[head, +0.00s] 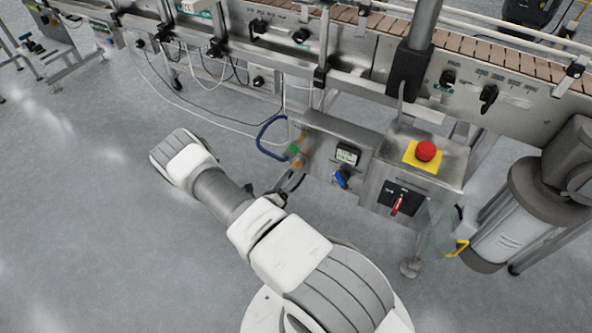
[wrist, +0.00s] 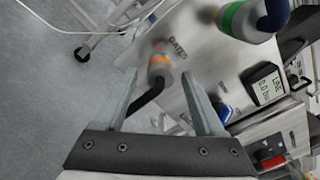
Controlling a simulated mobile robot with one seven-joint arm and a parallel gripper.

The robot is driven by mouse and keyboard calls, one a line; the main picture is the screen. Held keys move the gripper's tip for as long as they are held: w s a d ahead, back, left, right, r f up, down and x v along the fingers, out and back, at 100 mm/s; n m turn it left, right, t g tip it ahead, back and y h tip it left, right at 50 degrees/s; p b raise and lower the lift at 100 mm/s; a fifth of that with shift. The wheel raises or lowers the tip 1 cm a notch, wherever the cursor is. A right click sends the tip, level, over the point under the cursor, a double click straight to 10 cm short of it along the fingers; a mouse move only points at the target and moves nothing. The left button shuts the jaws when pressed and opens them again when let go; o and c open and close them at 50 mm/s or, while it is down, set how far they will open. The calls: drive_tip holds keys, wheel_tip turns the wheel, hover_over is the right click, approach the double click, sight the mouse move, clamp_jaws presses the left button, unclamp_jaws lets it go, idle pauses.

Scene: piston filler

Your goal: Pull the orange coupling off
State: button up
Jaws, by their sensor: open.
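The orange coupling (wrist: 160,60) is a grey cylinder with an orange band on the steel panel in the wrist view. A short dark elbow or hose bends from it towards my gripper. In the head view the coupling (head: 298,163) is small and low on the panel's left edge. My gripper (wrist: 159,74) is open, with one finger to each side of the coupling near the fingertips. I cannot tell whether either finger touches it. In the head view my gripper (head: 296,178) is just below the coupling.
A green-banded coupling (wrist: 236,18) with a dark blue hose (head: 266,138) sits close by. Open floor lies to the left.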

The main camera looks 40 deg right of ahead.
sight(296, 168)
drive_tip(key=shift+b+x, duration=0.3)
drive_tip(key=shift+x, duration=1.45)
clamp_jaws()
